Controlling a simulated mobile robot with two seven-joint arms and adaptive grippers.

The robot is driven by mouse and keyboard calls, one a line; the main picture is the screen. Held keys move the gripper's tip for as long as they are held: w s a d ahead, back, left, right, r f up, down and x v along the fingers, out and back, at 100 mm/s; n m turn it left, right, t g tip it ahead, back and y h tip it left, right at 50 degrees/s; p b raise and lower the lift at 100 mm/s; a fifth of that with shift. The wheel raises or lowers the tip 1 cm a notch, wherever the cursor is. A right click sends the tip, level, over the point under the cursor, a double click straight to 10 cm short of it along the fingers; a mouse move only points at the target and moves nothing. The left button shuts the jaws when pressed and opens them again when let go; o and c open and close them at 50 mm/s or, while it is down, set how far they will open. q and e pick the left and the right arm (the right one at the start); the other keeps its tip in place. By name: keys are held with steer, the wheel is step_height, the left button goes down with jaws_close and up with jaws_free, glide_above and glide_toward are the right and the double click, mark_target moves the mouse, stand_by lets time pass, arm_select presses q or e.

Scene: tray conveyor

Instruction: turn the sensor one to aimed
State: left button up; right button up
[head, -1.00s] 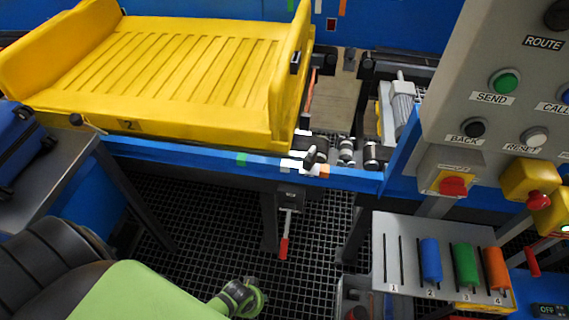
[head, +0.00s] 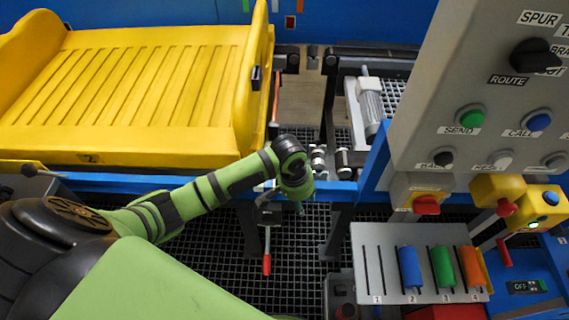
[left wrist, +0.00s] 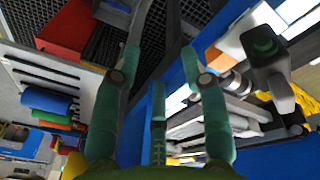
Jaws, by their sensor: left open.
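A dark sensor-like head (left wrist: 264,44) on a grey bracket stands close at the upper right in the left wrist view, beside the rail. I cannot read a label on it, so whether it is sensor one, or aimed, I cannot tell. In the head view my arm hides most of that spot on the front rail. My left gripper (head: 300,204) hangs at the blue front rail, right of the yellow tray. In the left wrist view its fingers (left wrist: 160,58) are spread and empty, left of and apart from the dark head. My right gripper is not in view.
A yellow tray (head: 70,139) marked 2 sits on the conveyor. A red-handled lever (head: 267,264) hangs below the rail. A grey control panel (head: 425,130) and a slotted plate (head: 372,240) with blue, green and orange cylinders stand right. Open grating lies below the rail.

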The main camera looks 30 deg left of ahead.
arm_select(q)
steer(key=w+a+r, duration=0.1)
steer(key=a+r, duration=0.1)
steer(key=r, duration=0.1)
steer(key=w+a+r+n+g+y, duration=0.1)
steer(key=w+a+r, duration=0.1)
steer(key=a+r, duration=0.1)
steer(key=w+a+r+n, duration=0.1)
steer(key=w+a+r, duration=0.1)
steer(key=r, duration=0.1)
steer(key=shift+a+r+y+p, duration=0.3)
steer(key=shift+r+y+p, duration=0.05)
steer(key=shift+r+y, duration=0.05)
steer(key=shift+w+a+r, duration=0.1)
steer(key=shift+a, duration=0.15)
steer(key=shift+f+p, duration=0.65)
steer(key=shift+f, duration=2.75)
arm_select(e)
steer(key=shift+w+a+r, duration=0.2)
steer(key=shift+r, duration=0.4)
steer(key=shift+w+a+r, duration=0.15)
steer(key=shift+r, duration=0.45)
arm_select(q)
steer(key=shift+d, duration=0.1)
jaws_close()
